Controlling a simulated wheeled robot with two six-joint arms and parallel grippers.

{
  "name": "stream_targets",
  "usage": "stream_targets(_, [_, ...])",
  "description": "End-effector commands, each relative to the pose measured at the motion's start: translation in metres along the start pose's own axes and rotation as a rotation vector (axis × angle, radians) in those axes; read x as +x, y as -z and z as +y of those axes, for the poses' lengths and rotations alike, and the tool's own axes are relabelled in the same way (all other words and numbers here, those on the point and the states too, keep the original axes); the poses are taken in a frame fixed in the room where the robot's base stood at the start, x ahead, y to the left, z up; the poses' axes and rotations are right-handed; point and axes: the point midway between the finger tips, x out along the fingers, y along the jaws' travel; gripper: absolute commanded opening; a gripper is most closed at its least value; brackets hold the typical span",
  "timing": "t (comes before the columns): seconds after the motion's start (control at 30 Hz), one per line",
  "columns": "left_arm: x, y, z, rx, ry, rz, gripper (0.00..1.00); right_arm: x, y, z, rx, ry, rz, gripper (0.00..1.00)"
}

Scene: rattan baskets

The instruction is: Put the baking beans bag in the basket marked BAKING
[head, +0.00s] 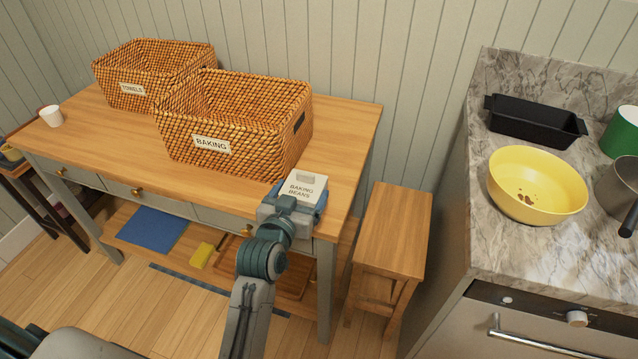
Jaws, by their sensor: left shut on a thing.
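The baking beans bag (301,187) is a small pale bag with dark lettering. My left gripper (295,200) is shut on it, at the front right corner of the wooden table, just right of the BAKING basket. The gripper covers the lower part of the bag. The basket marked BAKING (245,150) is woven rattan with a white label on its front and a dark handle slot on its right side. It stands on the table, and the inside that I can see looks empty. My right gripper is not in view.
The TOWELS basket (126,98) stands behind and left of the BAKING basket. A white cup (51,116) is at the table's left end. A wooden stool (395,230) stands right of the table (345,125). The marble counter (490,235) holds a yellow bowl (560,200) and black loaf tin (536,124).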

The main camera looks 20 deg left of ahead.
Motion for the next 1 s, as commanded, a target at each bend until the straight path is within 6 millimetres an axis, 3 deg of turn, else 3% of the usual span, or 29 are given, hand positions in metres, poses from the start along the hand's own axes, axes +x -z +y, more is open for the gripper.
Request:
stream_targets(0.1, [0.035, 0.02, 0.0, 0.004, -0.004, 0.008, 0.49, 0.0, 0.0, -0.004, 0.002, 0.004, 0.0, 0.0])
stream_targets(0.33, [0.075, 0.044, -0.001, 0.006, -0.003, 0.003, 0.49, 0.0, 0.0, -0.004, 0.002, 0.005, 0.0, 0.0])
stream_targets(0.5, [0.085, 0.05, -0.001, 0.006, -0.002, 0.001, 0.49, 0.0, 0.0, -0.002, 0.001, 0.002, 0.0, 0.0])
stream_targets(0.8, [0.085, 0.05, -0.001, 0.006, -0.001, 0.001, 0.49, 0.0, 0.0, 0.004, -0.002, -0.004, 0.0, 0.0])
stream_targets(1.0, [0.089, 0.023, -0.001, 0.007, -0.002, -0.005, 0.49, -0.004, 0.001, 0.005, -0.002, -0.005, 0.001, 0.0])
